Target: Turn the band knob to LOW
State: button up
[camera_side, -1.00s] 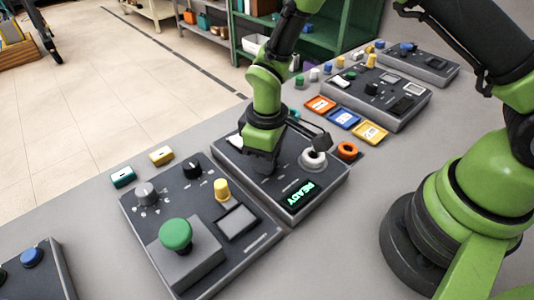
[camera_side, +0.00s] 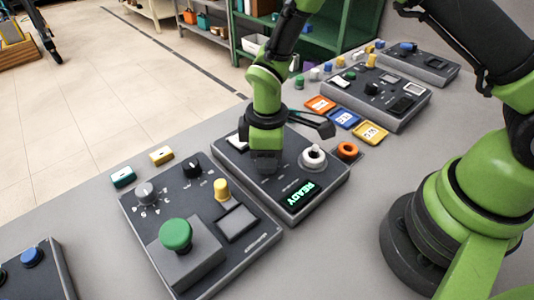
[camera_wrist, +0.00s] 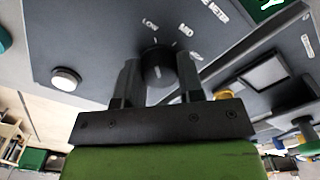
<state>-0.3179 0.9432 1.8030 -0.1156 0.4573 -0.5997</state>
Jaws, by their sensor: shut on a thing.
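The band knob (camera_wrist: 157,72) is a round black knob on a dark panel, with the words LOW, MID and a third, blurred label printed around it in the wrist view. LOW (camera_wrist: 150,24) lies beyond the knob, a little left. My gripper (camera_wrist: 158,64) has one finger on each side of the knob and is shut on it. Which label the knob points to is not clear. In the side view my gripper (camera_side: 265,162) reaches down onto the middle panel (camera_side: 240,166) and hides the knob.
The panel also bears a READY display (camera_side: 300,195) and a white ring-shaped part (camera_side: 313,157). An orange ring (camera_side: 347,150) lies to the right. A panel with a green button (camera_side: 176,234) stands in front. A white round button (camera_wrist: 66,78) is left of the knob.

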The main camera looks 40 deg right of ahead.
jog(key=o, duration=0.9)
jog(key=shift+r, duration=0.1)
notch_tip(320, 180, up, 9)
jog(key=shift+r, duration=0.4)
jog(key=s+d+r+m+t+y, duration=0.1)
jog(key=s+d+r+m+t, duration=0.15)
jog(key=r, duration=0.35)
jog(key=s+d+r+m+t, duration=0.1)
jog(key=s+d+r+m, duration=0.2)
jog(key=r, duration=0.4)
jog(key=s+r+m+t, duration=0.1)
jog(key=s+m, duration=0.1)
jog(key=s, duration=0.1)
jog(key=s+d+r+m+t, duration=0.1)
jog(key=s+r+m, duration=0.1)
jog(key=s+m, duration=0.1)
jog(key=s+d+r+m+t+y, duration=0.1)
jog(key=s+m, duration=0.2)
jog(key=s, duration=0.2)
jog(key=shift+r+t, duration=0.15)
jog(key=shift+t, duration=0.2)
